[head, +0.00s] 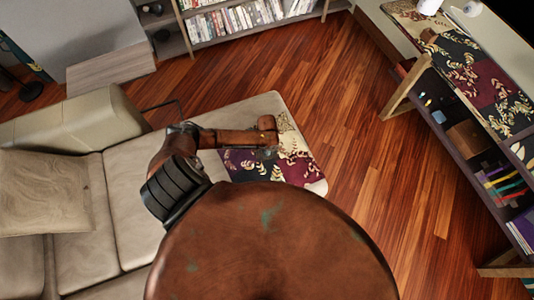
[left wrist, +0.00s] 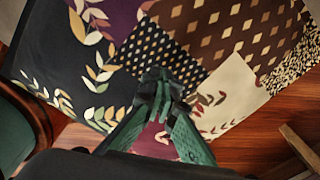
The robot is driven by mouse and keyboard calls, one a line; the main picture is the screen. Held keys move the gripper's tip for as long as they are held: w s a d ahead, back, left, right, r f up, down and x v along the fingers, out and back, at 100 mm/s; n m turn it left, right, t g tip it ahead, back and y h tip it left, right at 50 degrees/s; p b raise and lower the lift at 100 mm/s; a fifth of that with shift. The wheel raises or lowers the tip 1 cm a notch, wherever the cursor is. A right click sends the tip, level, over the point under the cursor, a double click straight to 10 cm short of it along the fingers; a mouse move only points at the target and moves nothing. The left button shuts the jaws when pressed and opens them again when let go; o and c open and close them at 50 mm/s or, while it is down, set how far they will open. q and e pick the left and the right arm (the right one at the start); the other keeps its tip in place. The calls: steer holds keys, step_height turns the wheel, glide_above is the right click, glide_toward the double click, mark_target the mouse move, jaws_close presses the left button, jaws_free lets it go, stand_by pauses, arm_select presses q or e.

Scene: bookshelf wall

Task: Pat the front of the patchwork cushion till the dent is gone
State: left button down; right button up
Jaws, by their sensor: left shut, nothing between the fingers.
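The patchwork cushion (head: 296,160), with purple, black and cream patches and leaf prints, lies at the right end of the beige sofa in the head view. My arm partly hides it there. In the left wrist view the cushion (left wrist: 195,35) fills most of the picture, with diamond, dot and leaf patches. My left gripper (head: 268,152) is at the cushion; its green fingers (left wrist: 158,78) are shut and empty, tips in front of the fabric. I cannot tell whether they touch it, and no dent is clearly visible. My right gripper is not in view.
The beige sofa (head: 128,205) with a plain cushion (head: 42,195) fills the left. A low shelf (head: 460,140) with patchwork cloth on top stands at right, and a bookshelf (head: 240,20) at the back. Wooden floor (head: 370,150) between them is clear.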

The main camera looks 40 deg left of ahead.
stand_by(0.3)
arm_select(q)
step_height(320, 180, up, 3)
steer(key=p, duration=0.3)
steer(key=shift+r, duration=0.1)
step_height(320, 180, up, 12)
stand_by(0.6)
